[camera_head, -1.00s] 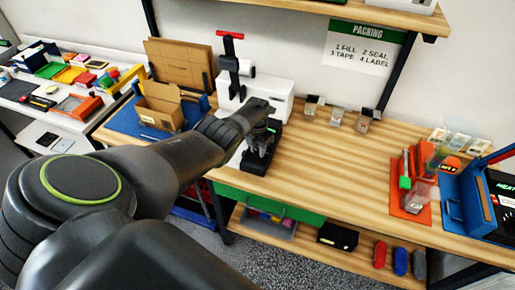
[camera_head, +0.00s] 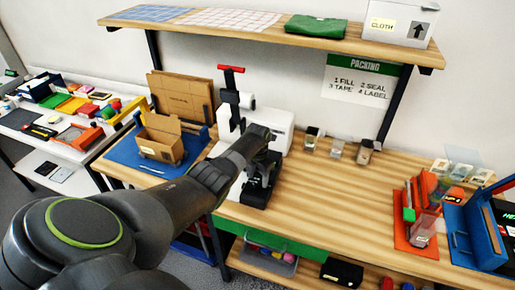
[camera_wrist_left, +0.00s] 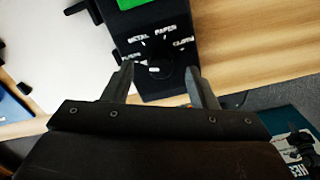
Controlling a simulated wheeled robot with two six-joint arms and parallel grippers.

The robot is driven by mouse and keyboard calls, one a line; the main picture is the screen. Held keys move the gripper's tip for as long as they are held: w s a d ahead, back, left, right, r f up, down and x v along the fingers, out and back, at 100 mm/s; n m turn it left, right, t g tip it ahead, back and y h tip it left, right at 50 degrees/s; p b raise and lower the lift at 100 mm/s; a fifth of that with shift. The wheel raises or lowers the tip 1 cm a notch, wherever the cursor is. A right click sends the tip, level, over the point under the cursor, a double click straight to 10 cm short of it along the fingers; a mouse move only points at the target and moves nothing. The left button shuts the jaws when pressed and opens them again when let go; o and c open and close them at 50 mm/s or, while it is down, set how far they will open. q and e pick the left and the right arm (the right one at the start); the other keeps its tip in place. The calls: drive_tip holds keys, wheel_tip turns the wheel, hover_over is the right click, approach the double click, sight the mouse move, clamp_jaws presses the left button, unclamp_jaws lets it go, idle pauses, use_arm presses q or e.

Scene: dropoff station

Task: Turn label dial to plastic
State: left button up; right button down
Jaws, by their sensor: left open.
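The label dial (camera_wrist_left: 160,66) is a dark round knob with a small white mark on a black panel (camera_wrist_left: 152,20) in the left wrist view. METAL, PAPER and CLOTH are readable around it; another word at its left is too blurred to read surely. A green screen shows at the panel's top. My left gripper (camera_wrist_left: 160,84) is open, with one finger on each side of the dial; contact cannot be told. In the head view my left gripper (camera_head: 262,172) is over the black label device (camera_head: 256,196), hiding much of it. My right gripper is not in view.
A white machine (camera_head: 278,125) stands behind my left gripper. An open cardboard box (camera_head: 160,138) is on a blue mat at left. Small containers (camera_head: 337,147) line the wall. A blue toolbox (camera_head: 470,235) stands at right. The bench middle is clear.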

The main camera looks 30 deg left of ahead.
sight(257, 183)
use_arm(q)
drive_tip(key=shift+r, duration=0.2)
wheel_tip(257, 183, up, 15)
drive_tip(key=b, duration=0.2)
drive_tip(key=shift+s, duration=0.15)
idle(0.4)
